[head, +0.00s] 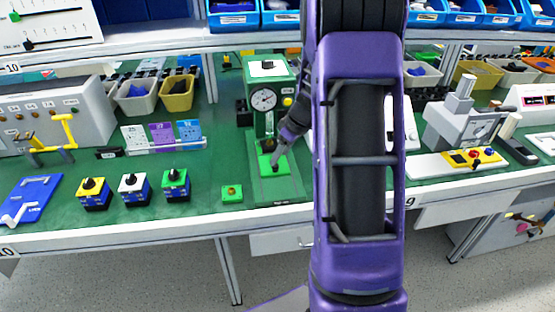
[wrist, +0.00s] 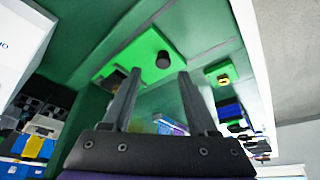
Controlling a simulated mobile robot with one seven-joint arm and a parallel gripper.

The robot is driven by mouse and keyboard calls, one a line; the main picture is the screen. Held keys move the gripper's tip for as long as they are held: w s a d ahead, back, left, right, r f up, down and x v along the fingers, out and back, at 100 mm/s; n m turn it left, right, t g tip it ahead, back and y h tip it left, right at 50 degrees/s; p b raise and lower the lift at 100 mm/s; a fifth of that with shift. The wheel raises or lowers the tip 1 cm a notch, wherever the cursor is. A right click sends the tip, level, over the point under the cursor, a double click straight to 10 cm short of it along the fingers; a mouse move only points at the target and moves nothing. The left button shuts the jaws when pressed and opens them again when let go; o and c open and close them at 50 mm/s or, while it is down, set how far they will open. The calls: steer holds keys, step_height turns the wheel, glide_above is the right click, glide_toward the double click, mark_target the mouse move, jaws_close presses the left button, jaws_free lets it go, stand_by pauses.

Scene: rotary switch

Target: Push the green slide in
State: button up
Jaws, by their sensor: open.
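The green slide (head: 266,163) is a bright green plate with a black knob, low at the front of a green press-like stand with a round dial gauge (head: 263,99). In the wrist view the slide (wrist: 143,47) lies just beyond the fingertips, with its black knob (wrist: 163,60) near the line between them. My gripper (head: 280,155) is above and close to the slide in the head view; it also shows in the wrist view (wrist: 159,73), with its two fingers apart and nothing between them. I cannot tell whether a finger touches the knob.
A small green button box (head: 232,193) stands left of the stand's base. Several rotary switch boxes (head: 133,189) stand further left. A grey machine with a yellow panel (head: 475,157) is at the right. My purple arm hides the bench right of the stand.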

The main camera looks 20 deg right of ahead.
steer(key=shift+v, duration=1.65)
